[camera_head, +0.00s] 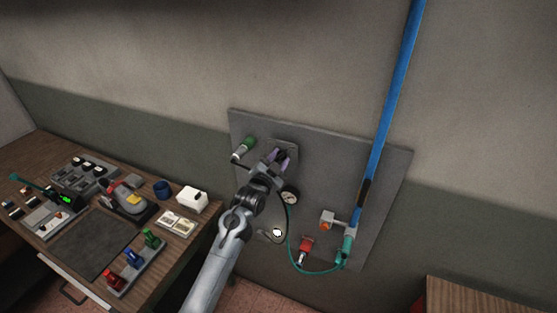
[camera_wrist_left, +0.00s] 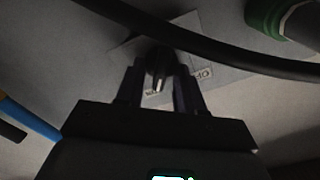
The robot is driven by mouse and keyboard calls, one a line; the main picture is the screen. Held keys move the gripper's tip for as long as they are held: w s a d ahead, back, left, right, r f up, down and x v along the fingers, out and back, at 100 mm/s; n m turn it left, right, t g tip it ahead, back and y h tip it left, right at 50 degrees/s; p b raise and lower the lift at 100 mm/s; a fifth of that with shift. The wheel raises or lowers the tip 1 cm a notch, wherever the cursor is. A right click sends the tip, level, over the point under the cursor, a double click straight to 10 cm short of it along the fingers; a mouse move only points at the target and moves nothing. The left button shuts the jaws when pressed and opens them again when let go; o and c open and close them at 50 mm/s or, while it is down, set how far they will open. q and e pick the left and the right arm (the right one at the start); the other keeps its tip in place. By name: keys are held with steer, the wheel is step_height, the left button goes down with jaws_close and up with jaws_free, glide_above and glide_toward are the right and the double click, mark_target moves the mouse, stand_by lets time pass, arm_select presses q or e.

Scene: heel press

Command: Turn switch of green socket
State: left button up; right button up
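The green socket (camera_head: 249,144) is on the upper left of the grey wall panel. Part of it shows at the top right of the left wrist view (camera_wrist_left: 282,18). My left gripper (camera_head: 278,156) is at the panel, just right of the green socket. In the left wrist view its two dark fingers (camera_wrist_left: 159,84) stand on either side of a black switch knob (camera_wrist_left: 158,62). The knob sits on a pale plate with a partly hidden label. I cannot tell whether the fingers touch the knob. In the head view the arm and gripper hide the knob. My right gripper is not in view.
A black hose (camera_wrist_left: 215,48) crosses close by the fingers. The panel also holds a gauge (camera_head: 289,196), a red socket (camera_head: 306,245), an orange-and-white part (camera_head: 328,222) and a blue pipe (camera_head: 397,90). A wooden workbench (camera_head: 180,255) with tools stands at the left.

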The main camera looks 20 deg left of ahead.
arm_select(q)
jaws_close()
steer(key=shift+n, duration=1.2)
steer(key=n+p, duration=0.1)
steer(key=n, duration=0.3)
steer(key=shift+a, duration=0.15)
steer(key=n, duration=0.4)
steer(key=shift+a+n, duration=0.1)
steer(key=shift+n, duration=0.3)
steer(key=shift+n+p, duration=0.3)
steer(key=shift+n, duration=1.1)
steer(key=shift+a, duration=0.1)
